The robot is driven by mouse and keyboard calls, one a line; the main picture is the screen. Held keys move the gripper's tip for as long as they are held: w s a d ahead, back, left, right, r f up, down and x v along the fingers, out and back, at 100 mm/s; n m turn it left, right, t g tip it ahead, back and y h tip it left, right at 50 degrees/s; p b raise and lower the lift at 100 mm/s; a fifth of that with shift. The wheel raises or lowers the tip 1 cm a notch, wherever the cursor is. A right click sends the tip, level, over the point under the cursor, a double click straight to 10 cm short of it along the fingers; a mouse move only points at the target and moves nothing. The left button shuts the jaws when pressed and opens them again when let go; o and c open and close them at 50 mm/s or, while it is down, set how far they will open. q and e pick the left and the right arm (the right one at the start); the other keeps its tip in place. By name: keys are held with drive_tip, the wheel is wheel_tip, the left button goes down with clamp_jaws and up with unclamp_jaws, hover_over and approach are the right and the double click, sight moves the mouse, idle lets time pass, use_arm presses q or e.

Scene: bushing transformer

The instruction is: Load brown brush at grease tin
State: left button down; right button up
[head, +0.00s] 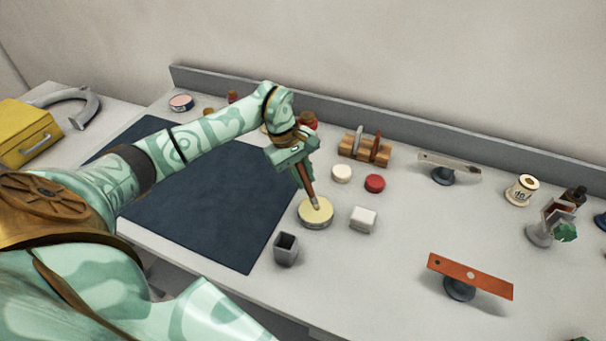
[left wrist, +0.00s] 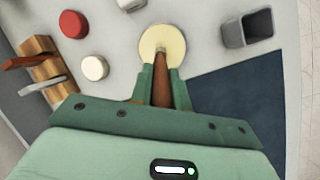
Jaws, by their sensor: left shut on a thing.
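The grease tin (head: 316,213) is a round, low tin with a pale yellow top, on the bench right of the dark mat. It also shows in the left wrist view (left wrist: 175,39). My left gripper (head: 303,178) is shut on the brown brush (head: 309,189), held tilted with its tip down at the pale surface of the tin. In the left wrist view the brush (left wrist: 162,82) sits between the two fingers and its tip overlaps the tin. I cannot tell how deep the tip is. My right gripper is not in view.
A grey square cup (head: 286,249) and a white block (head: 363,219) stand close to the tin. White (head: 341,173) and red (head: 375,183) round lids lie behind it. A wooden rack (head: 365,148) stands farther back. An orange plate on a stand (head: 470,275) is at right.

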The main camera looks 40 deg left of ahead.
use_arm(q)
drive_tip(key=shift+s+f, duration=0.1)
drive_tip(key=shift+r+p, duration=2.45)
drive_tip(key=shift+r, duration=1.15)
drive_tip(key=shift+m, duration=0.3)
